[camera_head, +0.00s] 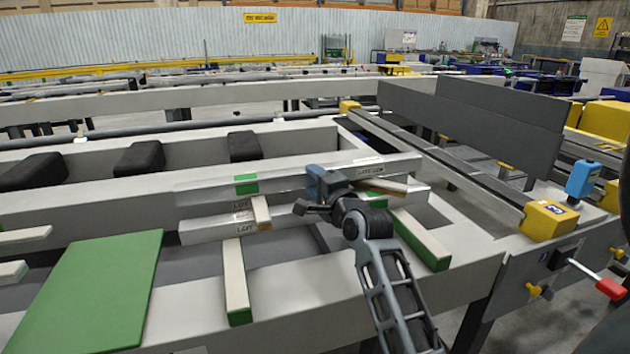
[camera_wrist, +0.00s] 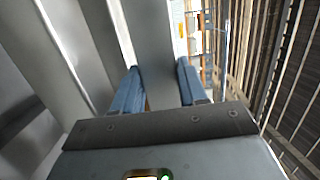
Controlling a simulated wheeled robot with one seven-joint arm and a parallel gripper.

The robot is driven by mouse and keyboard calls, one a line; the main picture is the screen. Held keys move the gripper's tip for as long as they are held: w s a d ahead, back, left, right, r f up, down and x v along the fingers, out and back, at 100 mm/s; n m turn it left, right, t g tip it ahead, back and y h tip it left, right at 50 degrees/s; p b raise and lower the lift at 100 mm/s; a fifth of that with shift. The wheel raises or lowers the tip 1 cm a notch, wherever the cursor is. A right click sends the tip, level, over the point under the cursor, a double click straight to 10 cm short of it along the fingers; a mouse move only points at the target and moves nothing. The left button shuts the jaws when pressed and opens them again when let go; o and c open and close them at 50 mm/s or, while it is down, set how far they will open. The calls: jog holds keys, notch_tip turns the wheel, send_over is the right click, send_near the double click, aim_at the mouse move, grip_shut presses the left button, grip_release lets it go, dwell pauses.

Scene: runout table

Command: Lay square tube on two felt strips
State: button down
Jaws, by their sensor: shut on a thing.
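My gripper (camera_head: 322,180) is shut on a light grey square tube (camera_head: 290,178) with a green band, lying across the picture. In the wrist view the tube (camera_wrist: 152,40) runs between my blue fingers (camera_wrist: 157,88). Other grey tubes (camera_head: 205,230) marked "LOT" lie just below and in front of it. Two pale strips with wood-coloured ends (camera_head: 261,212), (camera_head: 385,187) lie across those tubes. I cannot tell whether the held tube touches them. Two longer pale strips with green sides or ends (camera_head: 236,275), (camera_head: 421,240) lie on the frame, left and right of my arm. My gripper hides part of the tube.
A green panel (camera_head: 95,290) lies at the left front. Black blocks (camera_head: 140,158) sit on the frame behind. At the right stand dark upright plates (camera_head: 500,115), a rail with a yellow end block (camera_head: 547,220) and a red-handled lever (camera_head: 608,288).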

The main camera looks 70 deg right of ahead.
jog(key=c, duration=0.6)
grip_release()
jog(key=shift+o, duration=0.4)
jog(key=shift+f, duration=0.25)
jog(key=v, duration=0.8)
jog(key=shift+r, duration=0.2)
